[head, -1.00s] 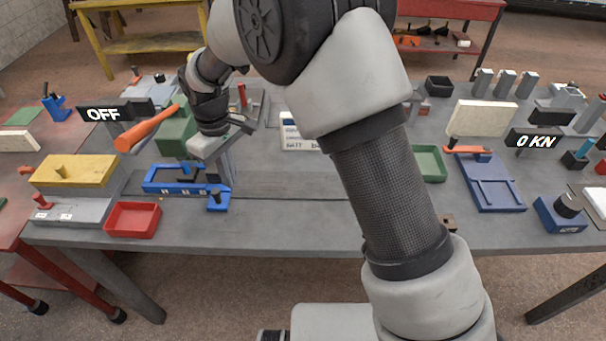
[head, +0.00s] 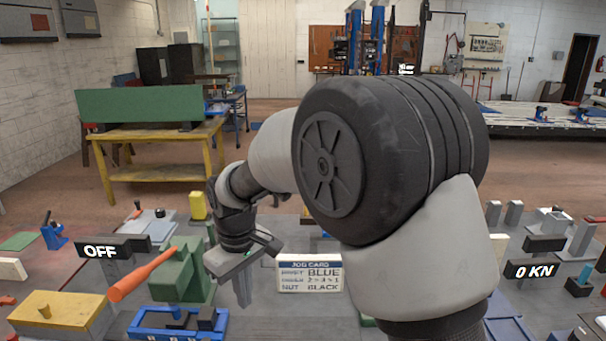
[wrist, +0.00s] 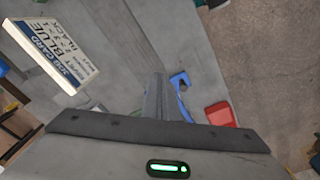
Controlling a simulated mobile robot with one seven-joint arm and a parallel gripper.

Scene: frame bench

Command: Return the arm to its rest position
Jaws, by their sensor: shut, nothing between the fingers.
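My arm crosses the middle of the head view, its elbow large in front of the workshop. My gripper (head: 242,290) points down above the grey bench, left of the white job card (head: 310,276). Its fingers are together with nothing between them. In the wrist view the closed fingers (wrist: 156,98) show above the bench, and the job card (wrist: 50,50) stands at the upper left. The card shows "BLUE" and "BLACK" lines. The gripper appears apart from the objects around it.
A green block (head: 180,275) with an orange-handled tool (head: 142,273) stands close left of the gripper. A blue frame (head: 150,333) lies below it. A yellow block (head: 60,317) is at the left. In the wrist view a red tray (wrist: 220,114) lies near the bench edge.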

